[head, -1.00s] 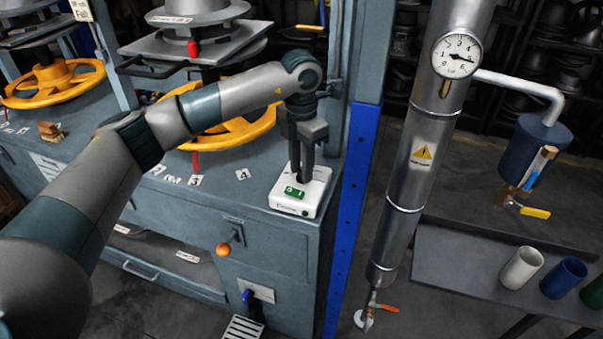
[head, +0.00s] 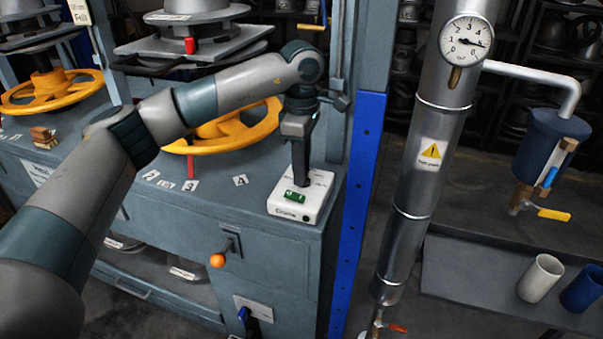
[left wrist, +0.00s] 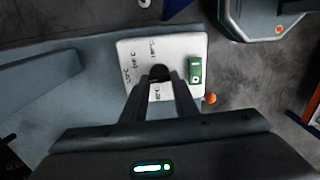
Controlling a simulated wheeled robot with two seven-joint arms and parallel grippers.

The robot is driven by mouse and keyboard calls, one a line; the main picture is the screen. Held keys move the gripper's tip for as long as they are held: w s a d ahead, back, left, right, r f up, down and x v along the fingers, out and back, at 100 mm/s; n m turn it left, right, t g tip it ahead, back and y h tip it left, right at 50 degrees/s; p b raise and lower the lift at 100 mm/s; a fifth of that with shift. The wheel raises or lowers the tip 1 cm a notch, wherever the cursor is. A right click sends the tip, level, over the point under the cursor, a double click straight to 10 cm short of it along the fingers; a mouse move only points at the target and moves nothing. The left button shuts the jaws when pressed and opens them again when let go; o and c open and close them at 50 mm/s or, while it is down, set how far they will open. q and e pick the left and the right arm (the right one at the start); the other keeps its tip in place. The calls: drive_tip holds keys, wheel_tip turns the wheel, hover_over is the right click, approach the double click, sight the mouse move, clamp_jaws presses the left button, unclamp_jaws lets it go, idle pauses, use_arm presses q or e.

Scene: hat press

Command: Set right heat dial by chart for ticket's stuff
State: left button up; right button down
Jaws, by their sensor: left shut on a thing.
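The white dial box (head: 317,207) sits on the right front corner of the grey press bench, with a green switch (head: 296,196) on it. My left gripper (head: 302,183) points down onto the box. In the left wrist view its fingers (left wrist: 160,80) are shut on a dark dial knob (left wrist: 159,71). Temperature markings in °C surround the knob on the box (left wrist: 125,48), too small to read surely. The fingers cover the knob's pointer, so its setting cannot be told. A card with writing (head: 78,11) hangs at the upper left, unreadable. My right gripper is out of view.
A yellow handwheel (head: 228,136) is behind my left arm. A blue post (head: 356,210) and a metal pipe with a round gauge (head: 466,43) stand right of the bench. An orange-knobbed lever (head: 218,260) sticks out in front. Cups (head: 540,278) stand on a shelf at right.

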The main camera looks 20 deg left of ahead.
use_arm(q)
drive_tip(key=m+b, duration=0.1)
drive_tip(key=m, duration=0.2)
drive_tip(key=shift+w+m, duration=0.1)
drive_tip(key=shift+m, duration=0.3)
drive_tip(key=m+b, duration=0.1)
drive_tip(key=m, duration=0.3)
drive_tip(key=shift+d+m, duration=0.1)
drive_tip(key=shift+m, duration=0.2)
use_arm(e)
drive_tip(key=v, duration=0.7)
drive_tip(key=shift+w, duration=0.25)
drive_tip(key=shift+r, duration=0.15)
use_arm(q)
drive_tip(key=o, duration=1.1)
drive_tip(key=shift+c, duration=0.2)
drive_tip(key=shift+r, duration=0.1)
